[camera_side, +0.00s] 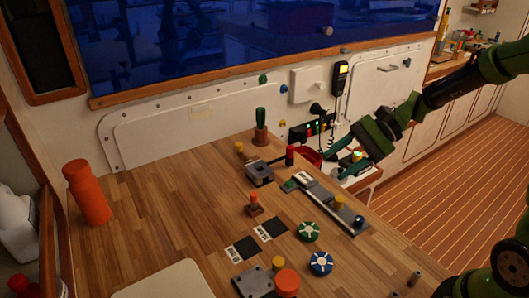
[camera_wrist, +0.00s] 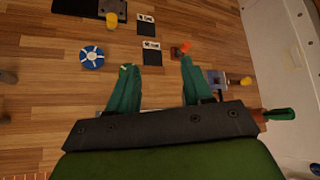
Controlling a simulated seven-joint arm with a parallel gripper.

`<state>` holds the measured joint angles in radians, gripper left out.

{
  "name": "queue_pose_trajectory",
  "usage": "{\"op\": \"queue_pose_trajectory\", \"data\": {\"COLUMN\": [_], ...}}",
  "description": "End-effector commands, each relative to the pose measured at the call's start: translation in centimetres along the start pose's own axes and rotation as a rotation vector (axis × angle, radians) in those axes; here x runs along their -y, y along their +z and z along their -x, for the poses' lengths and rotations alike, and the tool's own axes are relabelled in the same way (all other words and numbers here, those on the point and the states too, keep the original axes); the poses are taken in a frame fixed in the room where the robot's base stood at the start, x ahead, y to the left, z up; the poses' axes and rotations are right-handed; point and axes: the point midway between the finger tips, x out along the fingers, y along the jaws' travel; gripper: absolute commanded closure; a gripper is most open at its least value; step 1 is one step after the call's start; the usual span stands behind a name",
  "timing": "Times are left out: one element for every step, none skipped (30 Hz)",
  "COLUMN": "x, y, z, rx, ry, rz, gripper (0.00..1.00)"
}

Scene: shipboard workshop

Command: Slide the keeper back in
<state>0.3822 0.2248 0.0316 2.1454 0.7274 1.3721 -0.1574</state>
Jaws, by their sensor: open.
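I cannot tell for sure which part is the keeper. A grey block (camera_side: 259,173) has a rod running out of it to a red handle (camera_side: 290,155). My gripper (camera_side: 343,168) is over the bench's right edge, apart from both. In the wrist view my gripper (camera_wrist: 156,66) is open, with nothing between its teal fingers. The block (camera_wrist: 215,78) shows partly there; the rail is largely hidden behind the gripper.
A blue-white wheel (camera_side: 321,263), a green-white wheel (camera_side: 309,231), an orange knob (camera_side: 254,198), two black-and-white cards (camera_side: 271,229) and a plate (camera_side: 252,281) with knobs lie around. The left middle is clear.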

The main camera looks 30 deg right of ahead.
Motion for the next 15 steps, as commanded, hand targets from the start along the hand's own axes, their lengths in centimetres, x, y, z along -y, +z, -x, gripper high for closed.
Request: {"op": "queue_pose_trajectory", "data": {"x": [0.7,1.2,1.8,2.2,2.6,3.0,3.2,3.4,3.5,3.5,3.4,3.3,3.2,3.0,2.9], "y": [-2.2,-3.3,-4.8,-6.1,-7.4,-9.2,-10.6,-11.9,-13.7,-15.0,-16.2,-17.7,-18.7,-19.5,-20.5], "z": [-0.3,-0.4,-0.4,-0.4,-0.3,-0.2,-0.1,0.1,0.3,0.5,0.7,1.0,1.2,1.3,1.6], "rx": [0.052,0.081,0.119,0.147,0.173,0.207,0.231,0.252,0.278,0.296,0.312,0.328,0.339,0.348,0.359], "ry": [-0.059,-0.099,-0.153,-0.196,-0.241,-0.302,-0.349,-0.396,-0.457,-0.500,-0.541,-0.591,-0.625,-0.654,-0.689], "rz": [-0.103,-0.156,-0.226,-0.278,-0.328,-0.395,-0.442,-0.486,-0.542,-0.580,-0.616,-0.654,-0.681,-0.703,-0.728], "gripper": [0.50,0.50,0.50,0.50,0.50,0.50,0.50,0.50,0.50,0.50,0.50,0.50,0.50,0.50,0.50]}}
